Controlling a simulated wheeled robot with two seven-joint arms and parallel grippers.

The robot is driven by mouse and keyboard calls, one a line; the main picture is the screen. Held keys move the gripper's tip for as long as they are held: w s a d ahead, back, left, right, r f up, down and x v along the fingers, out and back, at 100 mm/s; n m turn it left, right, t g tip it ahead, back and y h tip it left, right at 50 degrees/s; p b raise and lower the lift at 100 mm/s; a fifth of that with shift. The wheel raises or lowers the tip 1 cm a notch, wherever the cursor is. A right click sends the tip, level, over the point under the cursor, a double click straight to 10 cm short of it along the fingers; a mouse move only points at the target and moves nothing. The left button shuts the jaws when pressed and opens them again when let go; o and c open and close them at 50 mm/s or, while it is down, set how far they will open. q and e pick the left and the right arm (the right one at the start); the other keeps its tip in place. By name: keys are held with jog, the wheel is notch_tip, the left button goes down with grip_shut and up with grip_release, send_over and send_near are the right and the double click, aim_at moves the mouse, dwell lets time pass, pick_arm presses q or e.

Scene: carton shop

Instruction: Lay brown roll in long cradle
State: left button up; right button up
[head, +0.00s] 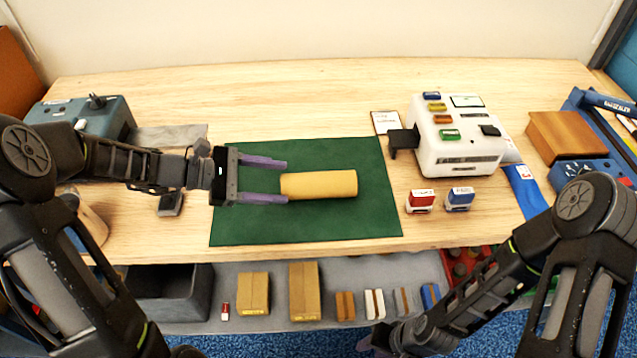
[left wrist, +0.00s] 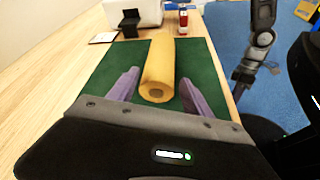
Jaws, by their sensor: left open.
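The brown roll (head: 325,185) lies on its side on the green mat (head: 300,228), its length running left to right. My left gripper (head: 286,181) is open at the roll's left end, with its purple fingertips on either side of that end. In the left wrist view the roll (left wrist: 160,68) points away from me between the open fingers (left wrist: 158,82), with a gap on each side. My right gripper (head: 375,342) is low at the bottom, in front of the table, and its jaws are unclear. I cannot pick out a long cradle with certainty.
A white machine (head: 465,155) with a black bracket (head: 403,141) stands right of the mat. Red (head: 420,202) and blue (head: 459,200) stamps stand before it. A brown block (head: 566,134) is far right. A shelf below holds several boxes. The table behind the mat is clear.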

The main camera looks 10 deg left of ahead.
aim_at(307, 184)
pick_arm(q)
jog(key=shift+w+d+f, duration=0.2)
jog(key=shift+d, duration=0.35)
jog(key=shift+w+d+f, duration=0.1)
jog(key=shift+d+f, duration=0.05)
jog(key=shift+d, duration=0.3)
jog(key=p+x, duration=0.1)
jog(key=x, duration=0.4)
jog(key=shift+d+f, duration=0.1)
jog(key=shift+d, duration=0.05)
grip_shut()
dwell(0.4)
jog(key=shift+w, duration=0.1)
notch_tip(307, 184, up, 10)
jog(key=shift+r, duration=0.1)
dwell(0.3)
